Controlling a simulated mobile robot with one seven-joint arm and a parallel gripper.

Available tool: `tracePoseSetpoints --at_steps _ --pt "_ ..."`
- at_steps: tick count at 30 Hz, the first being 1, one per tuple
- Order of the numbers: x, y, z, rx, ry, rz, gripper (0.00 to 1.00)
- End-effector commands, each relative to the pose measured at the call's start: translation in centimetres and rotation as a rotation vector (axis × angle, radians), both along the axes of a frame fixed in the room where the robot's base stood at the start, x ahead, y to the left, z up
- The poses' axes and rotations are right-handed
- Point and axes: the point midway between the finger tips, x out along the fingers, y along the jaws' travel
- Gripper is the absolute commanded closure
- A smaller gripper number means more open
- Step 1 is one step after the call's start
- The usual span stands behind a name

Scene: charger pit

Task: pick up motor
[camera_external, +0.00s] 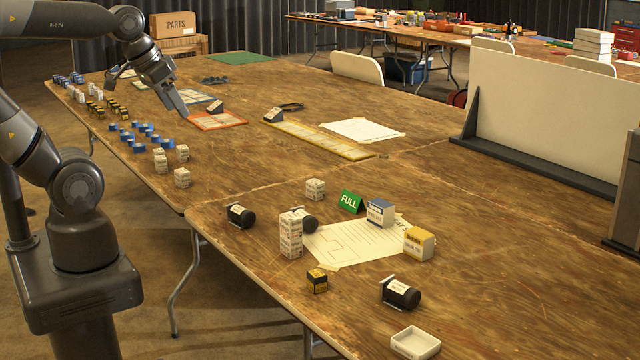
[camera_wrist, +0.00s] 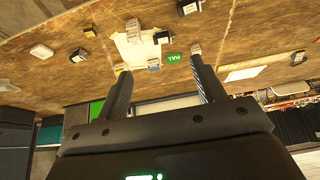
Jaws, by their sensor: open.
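Three black cylindrical motors with white labels lie on the near table. One motor (camera_external: 240,215) is at the near left edge, and it also shows at the top of the wrist view (camera_wrist: 188,7). A second motor (camera_external: 310,221) is partly hidden behind a stack of white boxes. A third motor (camera_external: 399,292) lies at the right front, and it shows at the left of the wrist view (camera_wrist: 81,55). My gripper (camera_external: 147,94) is raised over the far table, away from all motors. Its two fingers (camera_wrist: 160,66) are spread apart with nothing between them.
The stacked boxes (camera_external: 291,235), a paper sheet (camera_external: 340,250), a green FULL sign (camera_external: 350,201), a blue-topped box (camera_external: 380,212), a yellow box (camera_external: 419,243) and a white tray (camera_external: 415,343) surround the motors. A white panel (camera_external: 555,120) stands at the right. The near table's right side is clear.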

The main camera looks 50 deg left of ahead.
Motion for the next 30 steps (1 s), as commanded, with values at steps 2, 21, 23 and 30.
tracePoseSetpoints --at_steps 2,21,23,30 --pt "0.0 0.0 0.0 0.0 0.0 0.0 0.37" --pt "0.0 0.0 0.0 0.0 0.0 0.0 0.15" --pt "0.0 0.0 0.0 0.0 0.0 0.0 0.1" --pt "0.0 0.0 0.0 0.0 0.0 0.0 0.04"
